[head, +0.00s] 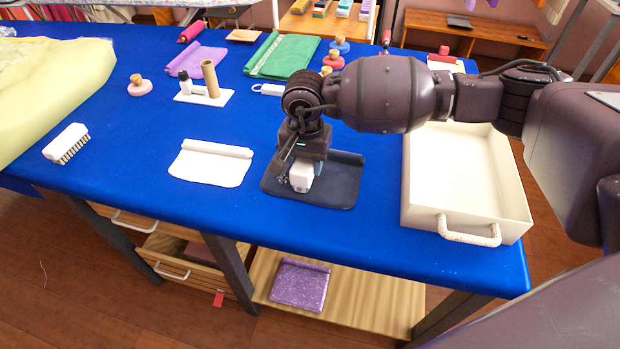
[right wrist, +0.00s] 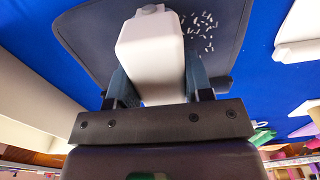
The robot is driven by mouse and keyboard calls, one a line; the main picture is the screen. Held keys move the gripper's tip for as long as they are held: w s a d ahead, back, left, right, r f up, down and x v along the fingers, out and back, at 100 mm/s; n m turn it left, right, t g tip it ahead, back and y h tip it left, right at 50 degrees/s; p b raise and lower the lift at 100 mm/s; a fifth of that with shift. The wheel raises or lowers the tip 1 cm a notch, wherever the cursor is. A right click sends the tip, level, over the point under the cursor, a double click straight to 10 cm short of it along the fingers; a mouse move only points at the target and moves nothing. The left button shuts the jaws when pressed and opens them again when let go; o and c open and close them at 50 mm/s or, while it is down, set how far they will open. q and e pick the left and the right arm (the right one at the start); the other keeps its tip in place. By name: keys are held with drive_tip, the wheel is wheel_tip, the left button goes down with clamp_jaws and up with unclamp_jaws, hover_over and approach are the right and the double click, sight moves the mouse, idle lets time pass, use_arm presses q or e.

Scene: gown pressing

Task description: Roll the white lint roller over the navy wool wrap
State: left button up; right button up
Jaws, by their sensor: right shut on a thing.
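The navy wool wrap (head: 338,188) lies flat on the blue table, with a rolled or folded far edge. It also shows in the right wrist view (right wrist: 90,38), with a patch of small white lint bits (right wrist: 207,30) beside the roller. My right gripper (head: 299,166) points down over the left part of the wrap. It is shut on the white lint roller (head: 302,179), whose pale body fills the space between the fingers in the right wrist view (right wrist: 152,55). I cannot tell whether the roller touches the cloth. My left gripper is not in view.
A cream tray (head: 469,231) with a handle stands close right of the wrap. A white folded cloth (head: 210,165) lies to the left, with a brush (head: 67,144) farther left. A white stand (head: 205,97) and a green cloth (head: 284,56) are behind. Bare blue table lies in front.

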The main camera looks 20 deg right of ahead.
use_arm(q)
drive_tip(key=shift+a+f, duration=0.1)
use_arm(e)
drive_tip(key=shift+a+f, duration=0.1)
drive_tip(key=shift+w+a+f+b, duration=0.1)
drive_tip(key=shift+w+a+b, duration=0.2)
drive_tip(key=shift+w+a, duration=0.3)
drive_tip(key=shift+w+a+b, duration=0.3)
drive_tip(key=shift+w+a, duration=0.05)
drive_tip(key=shift+a, duration=0.35)
drive_tip(key=shift+w+a, duration=0.3)
drive_tip(key=shift+a, duration=0.1)
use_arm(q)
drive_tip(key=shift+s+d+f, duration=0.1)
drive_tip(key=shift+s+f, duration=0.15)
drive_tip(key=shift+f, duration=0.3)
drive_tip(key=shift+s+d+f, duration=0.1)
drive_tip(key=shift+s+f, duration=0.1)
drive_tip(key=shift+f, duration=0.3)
use_arm(e)
drive_tip(key=shift+w+a+b, duration=0.55)
drive_tip(key=shift+w+a, duration=0.15)
drive_tip(key=shift+a, duration=0.3)
drive_tip(key=shift+r+p, duration=0.3)
drive_tip(key=shift+r, duration=0.95)
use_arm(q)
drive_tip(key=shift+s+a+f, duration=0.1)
